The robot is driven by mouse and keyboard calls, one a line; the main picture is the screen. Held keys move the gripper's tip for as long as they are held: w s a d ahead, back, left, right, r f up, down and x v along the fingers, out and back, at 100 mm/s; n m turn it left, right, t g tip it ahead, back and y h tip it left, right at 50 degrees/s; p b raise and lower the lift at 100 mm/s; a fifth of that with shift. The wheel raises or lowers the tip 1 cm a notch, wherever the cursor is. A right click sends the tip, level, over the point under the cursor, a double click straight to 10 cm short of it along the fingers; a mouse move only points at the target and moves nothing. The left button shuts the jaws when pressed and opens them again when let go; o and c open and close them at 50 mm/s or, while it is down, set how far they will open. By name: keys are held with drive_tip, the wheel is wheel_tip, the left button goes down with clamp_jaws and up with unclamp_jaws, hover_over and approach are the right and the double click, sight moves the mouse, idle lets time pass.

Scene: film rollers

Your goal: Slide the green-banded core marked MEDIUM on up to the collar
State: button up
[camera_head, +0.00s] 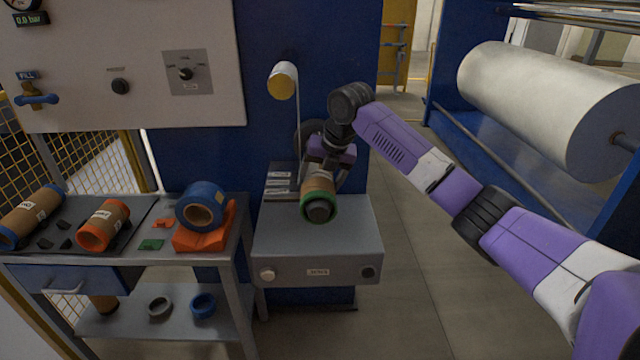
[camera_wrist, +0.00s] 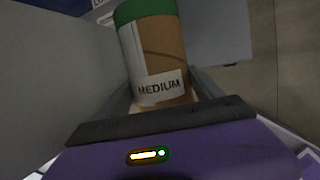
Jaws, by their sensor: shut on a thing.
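The green-banded core (camera_head: 319,187) is a brown cardboard tube, and its green-banded end faces the head camera. In the wrist view the core (camera_wrist: 158,60) shows a white label reading MEDIUM and a green band at its far end. My gripper (camera_head: 325,158) is shut on the core from behind. A dark round end (camera_head: 319,210) shows inside the green ring; it looks like a shaft in the core's bore. The core sits just over the grey machine housing (camera_head: 285,240). The collar cannot be made out behind the core and my gripper.
A bench (camera_head: 130,262) at left holds a blue-banded core (camera_head: 30,217), an orange-banded core (camera_head: 103,225) and a blue roll on an orange stand (camera_head: 205,236). A yellow-ended roller (camera_head: 283,82) is above. A large white roll (camera_head: 545,100) is at right.

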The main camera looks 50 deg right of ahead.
drive_tip(key=shift+w+d, duration=0.45)
drive_tip(key=shift+d, duration=0.15)
drive_tip(key=shift+w+d, duration=0.95)
drive_tip(key=shift+d, duration=0.25)
drive_tip(key=o, duration=1.8)
drive_tip(key=shift+b+v, duration=0.45)
drive_tip(key=shift+v, duration=3.45)
drive_tip(key=shift+d, duration=0.1)
